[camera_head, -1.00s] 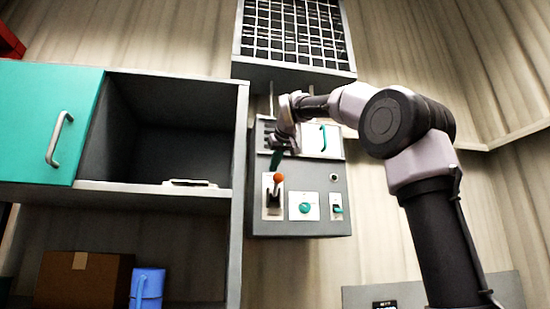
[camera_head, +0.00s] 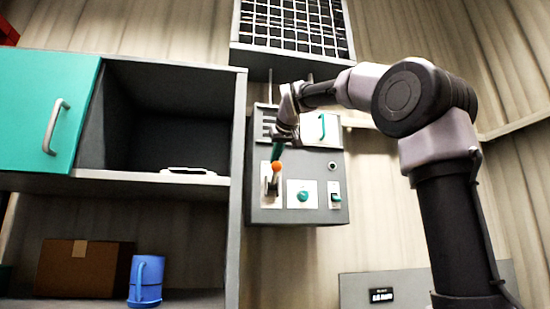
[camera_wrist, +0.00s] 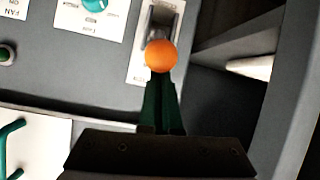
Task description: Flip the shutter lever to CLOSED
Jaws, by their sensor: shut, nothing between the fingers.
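The shutter lever, with an orange ball knob (camera_head: 277,166), stands on a white plate on the grey control box (camera_head: 325,211). In the wrist view the orange knob (camera_wrist: 160,56) sits right at the tips of my gripper's dark green fingers (camera_wrist: 161,100), which are together and empty. In the head view my gripper (camera_head: 277,155) points down at the knob from above. Fingertips and knob look touching or nearly so; I cannot tell which. The lever's base shows just beyond the knob in the wrist view. The plate's lettering is too small to read.
The box also bears a teal knob (camera_head: 303,196), a small teal switch (camera_head: 336,198) and a teal handle (camera_head: 322,126). A barred grille (camera_head: 293,30) is above. A shelf cabinet (camera_head: 237,190) stands close on the left, with a blue mug (camera_head: 147,283) and a cardboard box (camera_head: 80,268).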

